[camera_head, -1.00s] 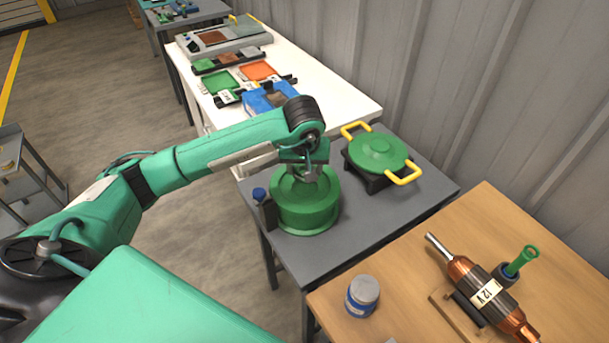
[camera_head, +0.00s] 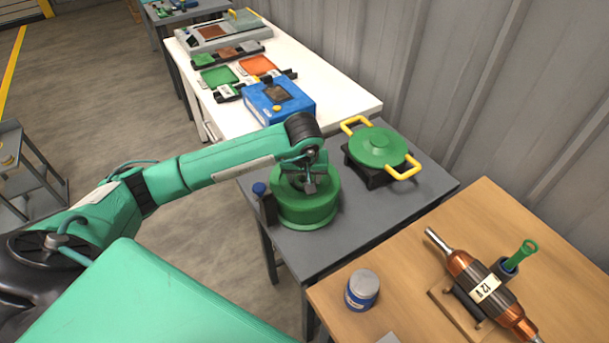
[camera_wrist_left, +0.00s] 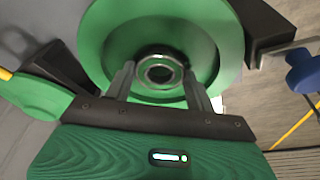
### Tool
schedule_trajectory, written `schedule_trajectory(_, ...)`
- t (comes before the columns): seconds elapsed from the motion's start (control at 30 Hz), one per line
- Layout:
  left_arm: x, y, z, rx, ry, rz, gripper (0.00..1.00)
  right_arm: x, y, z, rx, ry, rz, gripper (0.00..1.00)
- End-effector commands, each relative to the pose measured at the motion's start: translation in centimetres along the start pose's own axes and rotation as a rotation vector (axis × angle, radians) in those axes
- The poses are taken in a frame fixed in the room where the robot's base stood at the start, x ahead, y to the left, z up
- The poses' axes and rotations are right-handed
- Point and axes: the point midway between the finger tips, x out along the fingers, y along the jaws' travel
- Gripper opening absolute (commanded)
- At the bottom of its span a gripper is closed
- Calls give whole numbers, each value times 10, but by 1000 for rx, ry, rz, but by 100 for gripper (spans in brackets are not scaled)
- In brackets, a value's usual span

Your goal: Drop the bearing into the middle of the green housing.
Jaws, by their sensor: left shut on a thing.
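The green housing (camera_head: 307,211) is a round, open-topped drum on the grey table. It fills the upper part of the left wrist view (camera_wrist_left: 105,45). My left gripper (camera_head: 300,184) points down over its middle. In the left wrist view the two fingers (camera_wrist_left: 158,74) are shut on a small dark and silver ring, the bearing (camera_wrist_left: 160,73). The bearing appears roughly centred over the inside of the housing; its exact height above the housing floor is hard to tell. The bearing is hidden in the head view. My right gripper is not in view.
A green lid with yellow handles (camera_head: 379,148) sits on a black stand right of the housing. A black clamp with a blue knob (camera_head: 260,190) stands at its left. The wooden table (camera_head: 410,290) holds a copper rotor (camera_head: 487,290) and a blue can (camera_head: 362,291).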

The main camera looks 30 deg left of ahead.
Motion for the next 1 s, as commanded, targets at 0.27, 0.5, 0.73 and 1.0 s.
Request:
schedule_trajectory(0.27,5,0,2,0,-1,0,23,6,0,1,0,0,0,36)
schedule_trajectory(0.5,7,-1,3,0,-5,-5,77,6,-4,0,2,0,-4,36)
schedule_trajectory(0.73,9,-3,4,0,-8,-11,77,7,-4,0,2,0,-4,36)
schedule_trajectory(1.0,8,-4,4,0,-11,-15,77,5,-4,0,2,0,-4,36)
